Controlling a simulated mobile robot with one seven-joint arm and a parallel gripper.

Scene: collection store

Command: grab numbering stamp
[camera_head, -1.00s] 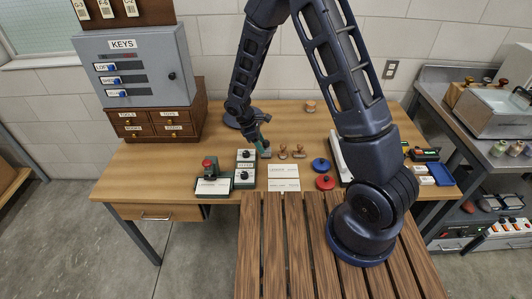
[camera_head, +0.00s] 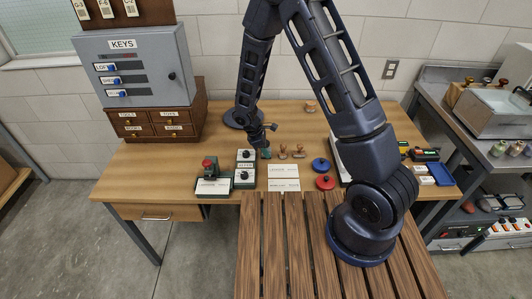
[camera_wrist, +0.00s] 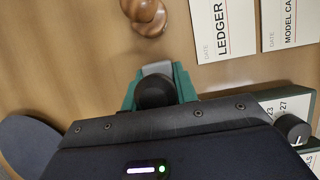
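A small stamp with a round black knob (camera_wrist: 156,92) and a grey metal part (camera_wrist: 157,68) stands on the wooden desk; it appears to be the numbering stamp. My gripper (camera_wrist: 155,88) has a green finger on either side of the knob. Whether the fingers press on it or only flank it, I cannot tell. In the head view my gripper (camera_head: 266,153) is low at the desk, just left of two wooden-handled stamps, and largely hides the small stamp there. One wooden stamp (camera_wrist: 149,14) shows at the top of the wrist view.
Two wooden stamps (camera_head: 298,151) stand close on the right. Cards (camera_head: 283,171) lie in front. A green box with dials (camera_head: 245,163) is close on the left, beside a red-knobbed device (camera_head: 209,170). Blue (camera_head: 320,164) and red (camera_head: 325,182) round pads lie to the right.

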